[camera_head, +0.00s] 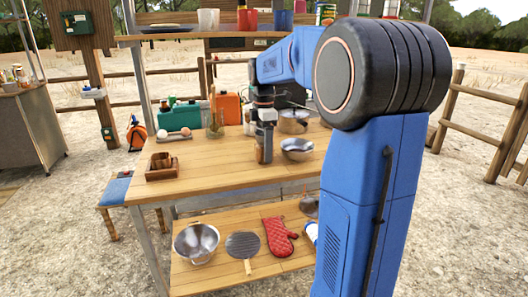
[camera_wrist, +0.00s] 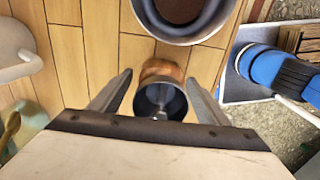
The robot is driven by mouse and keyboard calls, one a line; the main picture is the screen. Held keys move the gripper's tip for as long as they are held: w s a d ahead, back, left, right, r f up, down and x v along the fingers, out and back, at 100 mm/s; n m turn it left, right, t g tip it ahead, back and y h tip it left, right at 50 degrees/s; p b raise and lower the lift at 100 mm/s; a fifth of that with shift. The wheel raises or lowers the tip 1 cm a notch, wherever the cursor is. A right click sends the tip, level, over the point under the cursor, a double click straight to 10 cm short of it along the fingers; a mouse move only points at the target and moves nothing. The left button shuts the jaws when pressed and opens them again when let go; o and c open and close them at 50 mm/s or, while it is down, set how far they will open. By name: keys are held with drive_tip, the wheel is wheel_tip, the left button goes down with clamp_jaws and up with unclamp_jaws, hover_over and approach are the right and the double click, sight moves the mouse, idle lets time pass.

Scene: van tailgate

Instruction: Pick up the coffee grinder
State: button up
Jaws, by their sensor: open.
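The coffee grinder, as I take it, is a small upright cylinder with a grey metal top and a brown lower part. It stands on the wooden table in the head view (camera_head: 263,155) and shows in the wrist view (camera_wrist: 160,101). My gripper (camera_head: 264,136) points down directly over it. In the wrist view my gripper (camera_wrist: 159,77) is open, with one finger on each side of the grinder's top and visible gaps beside it. The grinder's lower part is largely hidden from the wrist camera.
A metal bowl (camera_head: 297,146) stands close right of the grinder, with a pot (camera_head: 292,122) behind. A shelf (camera_head: 225,35) crosses above.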

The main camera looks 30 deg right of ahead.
drive_tip(key=shift+f, duration=0.75)
drive_tip(key=shift+c, duration=0.2)
drive_tip(key=c, duration=1.5)
drive_tip(key=shift+o, duration=0.2)
drive_tip(key=shift+r, duration=0.15)
